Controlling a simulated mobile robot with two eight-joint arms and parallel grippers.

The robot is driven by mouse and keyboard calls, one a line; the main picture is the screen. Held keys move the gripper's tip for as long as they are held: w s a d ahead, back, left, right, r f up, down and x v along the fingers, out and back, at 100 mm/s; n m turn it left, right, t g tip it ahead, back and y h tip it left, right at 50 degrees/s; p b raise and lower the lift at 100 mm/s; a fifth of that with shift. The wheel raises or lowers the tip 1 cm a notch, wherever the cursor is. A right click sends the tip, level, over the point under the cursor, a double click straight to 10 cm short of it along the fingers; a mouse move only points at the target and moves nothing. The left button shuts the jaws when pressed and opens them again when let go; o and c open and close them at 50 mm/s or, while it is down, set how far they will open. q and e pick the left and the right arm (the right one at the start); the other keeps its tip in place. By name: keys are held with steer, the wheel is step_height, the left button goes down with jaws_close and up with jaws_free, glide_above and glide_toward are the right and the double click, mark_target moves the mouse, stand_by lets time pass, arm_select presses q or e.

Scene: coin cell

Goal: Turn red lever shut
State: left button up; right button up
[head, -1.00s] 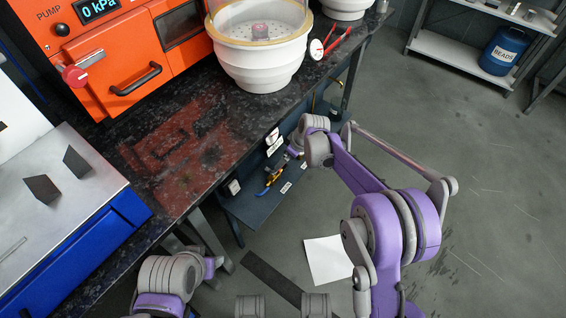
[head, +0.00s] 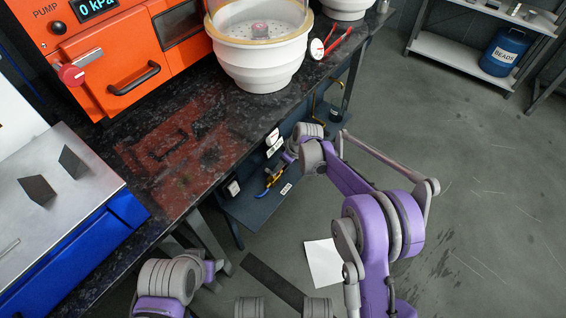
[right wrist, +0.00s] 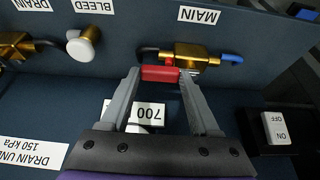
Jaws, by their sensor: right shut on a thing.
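The red lever (right wrist: 160,73) sits at the front of a brass valve (right wrist: 190,55) below an upside-down MAIN label (right wrist: 198,15) in the right wrist view. The lever lies roughly crosswise there. My right gripper (right wrist: 160,75) is shut on the red lever, with one finger at each end of it. In the head view my right arm reaches to the panel under the bench, and its wrist hides the gripper and lever. My left gripper is not in view; only links of that arm show at the bottom left.
A white BLEED knob (right wrist: 82,46) and a white ON/OFF switch (right wrist: 275,128) flank the valve. The dark bench (head: 190,195) overhangs the panel (head: 245,205). On it stand an orange pump cabinet (head: 110,60) and a white vessel (head: 255,62). The floor at right is open.

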steer(key=c, duration=0.4)
steer(key=shift+o, duration=0.2)
steer(key=shift+s, duration=0.1)
steer(key=m, duration=0.1)
steer(key=s+m+t+h, duration=0.1)
steer(key=m, duration=0.1)
steer(key=shift+d+m, duration=0.3)
steer(key=shift+d, duration=0.05)
steer(key=m, duration=0.1)
steer(key=s+m+h+p, duration=0.1)
steer(key=m, duration=0.1)
steer(key=shift+s+d+m+t, duration=0.1)
steer(key=shift+s+m+t, duration=0.1)
steer(key=shift+m+t, duration=0.1)
steer(key=m, duration=0.1)
steer(key=s+m+h, duration=0.1)
steer(key=m, duration=0.1)
steer(key=m+h+p, duration=0.1)
steer(key=shift+s, duration=0.25)
steer(key=shift+s+a+m+h, duration=0.15)
steer(key=shift+s+m+h, duration=0.2)
steer(key=shift+m, duration=0.6)
steer(key=shift+s+a+m+h, duration=0.2)
steer(key=shift+m+h, duration=0.15)
steer(key=shift+m, duration=0.6)
